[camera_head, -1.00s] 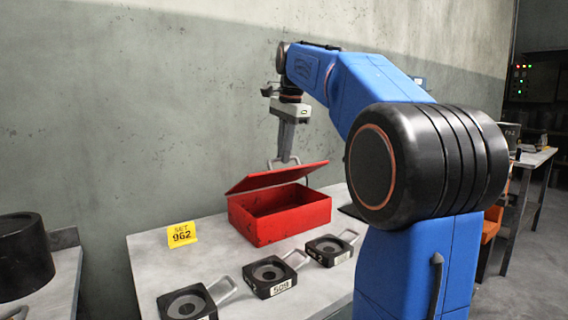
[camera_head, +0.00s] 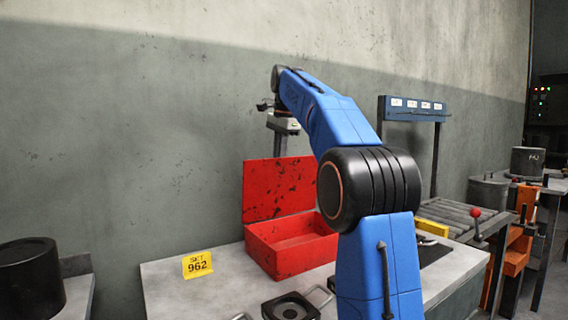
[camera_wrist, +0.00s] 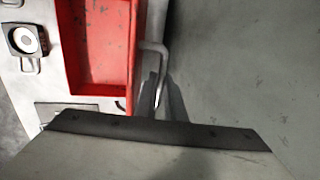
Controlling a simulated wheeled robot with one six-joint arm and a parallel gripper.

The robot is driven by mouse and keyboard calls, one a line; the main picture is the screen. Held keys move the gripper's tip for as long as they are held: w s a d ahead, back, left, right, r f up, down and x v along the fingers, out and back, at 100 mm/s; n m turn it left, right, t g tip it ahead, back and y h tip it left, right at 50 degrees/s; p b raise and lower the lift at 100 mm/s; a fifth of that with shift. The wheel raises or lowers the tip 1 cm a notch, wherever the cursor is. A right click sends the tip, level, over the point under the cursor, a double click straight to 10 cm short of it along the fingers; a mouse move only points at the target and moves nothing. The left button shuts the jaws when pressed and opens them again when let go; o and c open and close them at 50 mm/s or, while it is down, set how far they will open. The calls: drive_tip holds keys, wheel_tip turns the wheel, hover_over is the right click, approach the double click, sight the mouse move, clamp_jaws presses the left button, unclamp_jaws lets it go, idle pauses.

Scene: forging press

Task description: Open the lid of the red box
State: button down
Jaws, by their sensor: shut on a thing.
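The red box (camera_head: 292,262) sits on the grey table in the head view, its interior visible. Its lid (camera_head: 270,188) stands about upright at the back edge. In the wrist view the box (camera_wrist: 98,85) is seen from above, with the lid (camera_wrist: 139,45) as a thin red strip on its right. A grey handle (camera_wrist: 161,52) sticks out from the lid's outer side. My gripper (camera_head: 281,147) is behind the lid, its fingertips hidden there. In the wrist view my gripper (camera_wrist: 161,90) is shut on the handle.
A black die block with a handle (camera_head: 290,307) lies in front. The wall is close behind the lid. A roller conveyor (camera_head: 450,212) is at the right.

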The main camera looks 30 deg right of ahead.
drive_tip(key=shift+w+f, duration=0.1)
drive_tip(key=shift+w, duration=0.4)
drive_tip(key=c, duration=1.8)
unclamp_jaws()
drive_tip(key=shift+c, duration=0.2)
drive_tip(key=r, duration=0.4)
drive_tip(key=s+r, duration=0.1)
drive_tip(key=r, duration=0.1)
drive_tip(key=shift+s+r, duration=0.1)
drive_tip(key=shift+r, duration=0.25)
drive_tip(key=shift+s+r, duration=0.15)
drive_tip(key=shift+r, duration=0.25)
drive_tip(key=shift+s, duration=0.1)
